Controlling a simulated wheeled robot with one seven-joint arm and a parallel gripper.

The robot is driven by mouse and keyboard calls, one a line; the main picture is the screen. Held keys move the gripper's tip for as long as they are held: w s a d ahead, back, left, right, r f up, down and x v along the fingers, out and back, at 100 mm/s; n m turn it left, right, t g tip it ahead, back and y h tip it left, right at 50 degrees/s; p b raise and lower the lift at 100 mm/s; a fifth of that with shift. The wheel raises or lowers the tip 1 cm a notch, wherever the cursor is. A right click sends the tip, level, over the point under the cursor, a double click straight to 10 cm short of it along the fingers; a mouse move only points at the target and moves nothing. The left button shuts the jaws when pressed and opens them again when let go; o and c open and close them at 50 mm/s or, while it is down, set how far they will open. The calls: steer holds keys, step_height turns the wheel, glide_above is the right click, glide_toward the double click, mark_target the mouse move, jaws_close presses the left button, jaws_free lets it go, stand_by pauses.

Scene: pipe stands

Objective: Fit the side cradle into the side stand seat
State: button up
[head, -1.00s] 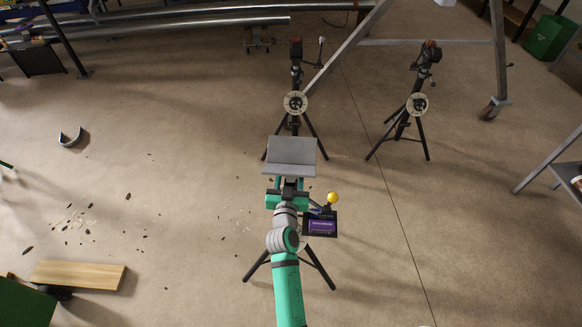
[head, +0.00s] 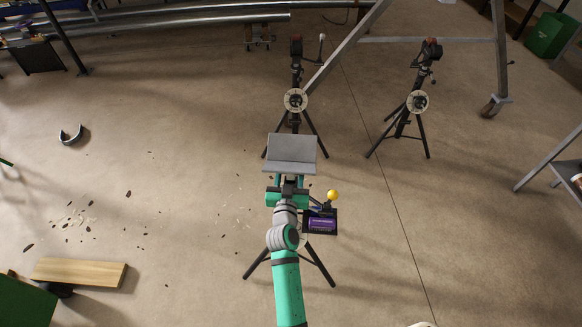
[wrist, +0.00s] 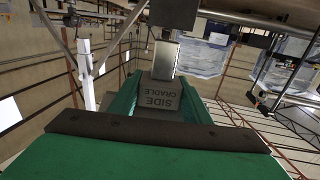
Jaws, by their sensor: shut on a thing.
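My gripper (head: 288,184) is shut on the side cradle (head: 291,153), a grey angled piece held level in front of it in the head view. In the wrist view the cradle's block (wrist: 158,101) reads "SIDE CRADLE" and sits between the green fingers. Two dark tripod stands with round pale discs, a left one (head: 295,101) and a right one (head: 417,102), stand beyond the cradle. A nearer tripod (head: 318,264) is partly hidden under my arm. No stand label is readable, so I cannot tell which is the side stand. The cradle appears apart from the stands.
A box with a purple screen (head: 320,222) and a yellow knob (head: 333,195) are right of my gripper. A curved grey piece (head: 71,135) lies on the floor at left. A wooden board (head: 78,273) is at lower left. Metal frame legs (head: 498,50) stand at the upper right.

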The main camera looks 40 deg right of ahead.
mark_target(291, 178)
steer(key=shift+f, duration=3.05)
stand_by(0.6)
steer(key=o, duration=1.6)
steer(key=shift+f, duration=0.15)
steer(key=shift+v, duration=2.55)
steer(key=shift+s, duration=0.1)
steer(key=v, duration=1)
steer(key=shift+s+a, duration=0.2)
steer(key=shift+s, duration=0.05)
